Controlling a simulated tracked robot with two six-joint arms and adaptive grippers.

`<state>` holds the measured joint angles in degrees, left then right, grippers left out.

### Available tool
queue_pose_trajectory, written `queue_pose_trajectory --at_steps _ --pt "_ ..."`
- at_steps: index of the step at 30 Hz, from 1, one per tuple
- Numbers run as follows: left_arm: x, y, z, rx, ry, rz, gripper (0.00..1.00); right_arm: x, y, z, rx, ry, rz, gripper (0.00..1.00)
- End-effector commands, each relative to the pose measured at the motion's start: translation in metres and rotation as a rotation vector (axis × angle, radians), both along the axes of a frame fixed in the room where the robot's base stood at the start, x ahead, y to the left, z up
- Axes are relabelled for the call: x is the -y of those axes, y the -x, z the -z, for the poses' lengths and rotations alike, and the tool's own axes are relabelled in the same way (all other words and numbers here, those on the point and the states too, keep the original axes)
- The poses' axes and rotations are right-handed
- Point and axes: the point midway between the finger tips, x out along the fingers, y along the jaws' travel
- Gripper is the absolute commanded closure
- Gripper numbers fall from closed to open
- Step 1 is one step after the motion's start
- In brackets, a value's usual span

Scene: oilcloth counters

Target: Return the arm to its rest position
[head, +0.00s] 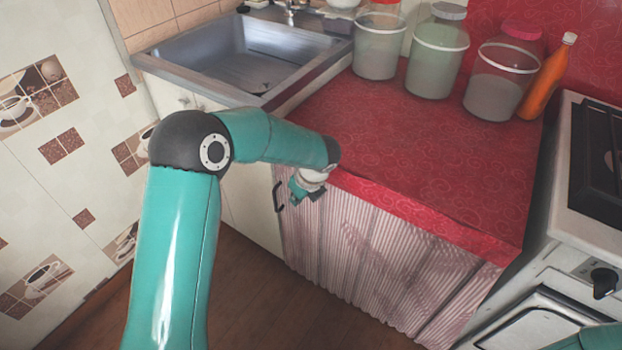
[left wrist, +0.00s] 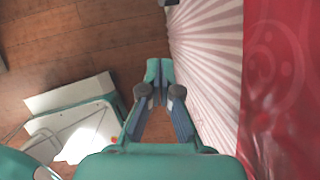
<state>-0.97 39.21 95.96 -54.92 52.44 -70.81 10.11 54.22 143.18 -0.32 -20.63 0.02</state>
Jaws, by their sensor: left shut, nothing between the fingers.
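My left arm comes in from the left in the head view, bent at a dark joint. My left gripper (head: 306,190) hangs at the front edge of the red counter, in front of the striped curtain, and its fingers are small there. In the left wrist view the left gripper (left wrist: 160,92) is shut with its fingertips together and nothing between them. It is above the wooden floor, beside the curtain. Only a small teal part of my right arm shows at the lower right of the head view; its gripper is out of sight.
The red oilcloth counter (head: 430,150) is clear in front. A metal sink (head: 245,70) is at left, a white stove (head: 590,215) at right. The striped curtain (head: 380,260) hangs below.

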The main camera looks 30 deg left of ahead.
Motion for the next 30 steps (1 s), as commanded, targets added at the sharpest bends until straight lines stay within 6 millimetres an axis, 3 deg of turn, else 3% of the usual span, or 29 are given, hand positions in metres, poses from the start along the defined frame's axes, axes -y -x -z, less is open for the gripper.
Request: queue_pose_trajectory --at_steps 5,9,13,17,20,24,27,30 --pt "-0.001 0.001 -0.002 -0.003 0.000 -0.004 1.00 0.000 0.000 0.000 0.000 0.000 0.000 0.00" --pt "-0.010 0.014 0.021 -0.055 0.001 -0.021 1.00 0.000 0.000 0.000 0.000 0.000 0.000 0.00" --pt "-0.003 0.058 0.064 -0.185 0.043 -0.040 1.00 0.000 0.000 0.000 0.000 0.000 0.000 0.00" --pt "0.034 0.123 0.118 -0.299 0.196 -0.158 1.00 0.000 0.000 0.000 0.000 0.000 0.000 0.00" --pt "0.077 0.179 0.151 -0.352 0.346 -0.380 1.00 0.000 0.000 0.000 0.000 0.000 0.000 0.00" --pt "0.139 0.248 0.175 -0.372 0.508 -0.899 1.00 0.000 0.000 0.000 0.000 0.000 0.000 0.00" --pt "0.163 0.270 0.179 -0.331 0.545 -1.253 1.00 0.000 0.000 -0.001 0.000 0.000 0.000 0.00" --pt "0.172 0.277 0.181 -0.260 0.552 -1.546 1.00 0.000 0.000 0.000 0.000 0.000 0.000 0.00"
